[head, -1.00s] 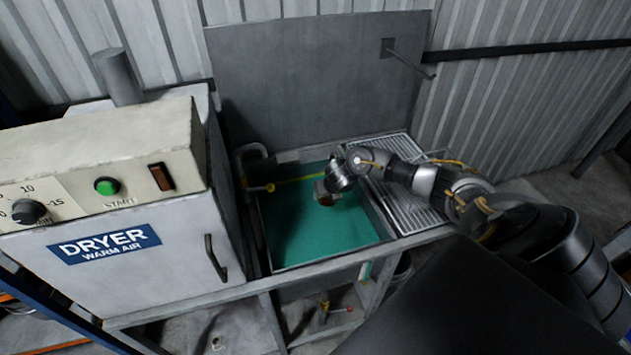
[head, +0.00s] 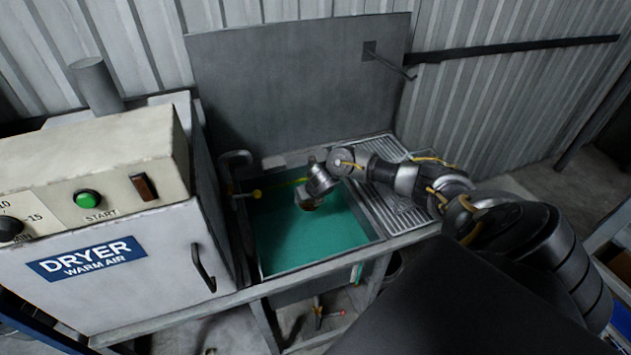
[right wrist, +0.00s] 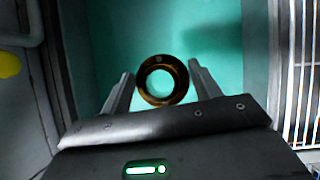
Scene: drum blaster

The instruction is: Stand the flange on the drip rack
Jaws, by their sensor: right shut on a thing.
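The flange (right wrist: 162,61) is a brown-gold ring with a round hole. In the right wrist view it sits between the two fingers of my right gripper (right wrist: 160,84), which is shut on it. In the head view my right gripper (head: 310,199) is over the green basin (head: 290,245), and the flange is small and mostly hidden there. The drip rack (head: 395,205) is a metal slatted grate to the right of the basin, partly covered by my right arm. Its slats also show at the right edge of the right wrist view (right wrist: 303,70). My left gripper is out of view.
A dryer (head: 120,240) with a dark door handle stands left of the basin.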

